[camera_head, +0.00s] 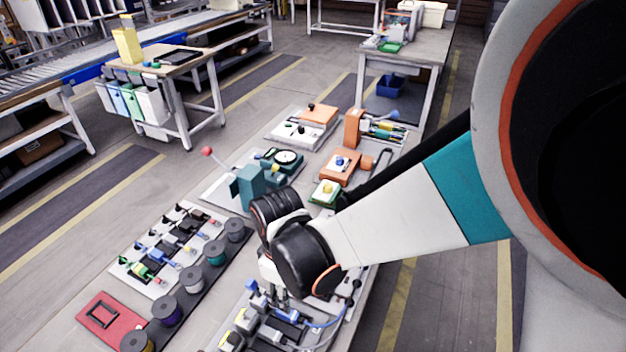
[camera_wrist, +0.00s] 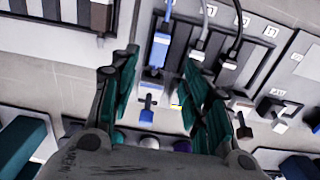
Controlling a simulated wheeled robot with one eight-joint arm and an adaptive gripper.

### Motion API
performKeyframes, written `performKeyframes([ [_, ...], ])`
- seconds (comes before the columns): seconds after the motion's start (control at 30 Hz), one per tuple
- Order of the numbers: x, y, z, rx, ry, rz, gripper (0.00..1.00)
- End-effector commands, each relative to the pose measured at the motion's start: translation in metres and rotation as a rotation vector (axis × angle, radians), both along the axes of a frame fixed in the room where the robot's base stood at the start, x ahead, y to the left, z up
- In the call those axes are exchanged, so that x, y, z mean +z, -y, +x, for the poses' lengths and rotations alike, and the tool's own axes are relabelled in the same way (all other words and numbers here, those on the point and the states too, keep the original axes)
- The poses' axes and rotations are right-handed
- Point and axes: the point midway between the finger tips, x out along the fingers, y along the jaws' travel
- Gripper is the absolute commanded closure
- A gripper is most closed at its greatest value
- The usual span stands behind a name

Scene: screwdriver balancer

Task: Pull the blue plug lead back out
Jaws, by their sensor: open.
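The blue plug (camera_wrist: 158,50) sits in the leftmost part of a dark socket block (camera_wrist: 180,52) in the wrist view. Its blue lead (camera_wrist: 168,14) runs up out of the top of the picture. My gripper (camera_wrist: 160,88) is open, its teal-padded fingers apart on either side of the space below the plug. Nothing is held between them. A small blue T-shaped piece (camera_wrist: 147,105) shows between the fingers, below the plug. In the head view my gripper (camera_head: 277,292) is low over the plug board, and a blue lead (camera_head: 325,323) curves to its right.
A white plug (camera_wrist: 200,45) and a further plug (camera_wrist: 232,55) with a dark lead stand right of the blue one, close by. In the head view, spools (camera_head: 191,278) line the bench left of my gripper, and a red plate (camera_head: 105,315) lies farther left.

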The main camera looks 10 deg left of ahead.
Motion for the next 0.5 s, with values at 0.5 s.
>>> performKeyframes([
  [0.5,-0.085,0.0,0.001,-0.003,0.0,0.0,0.57],
])
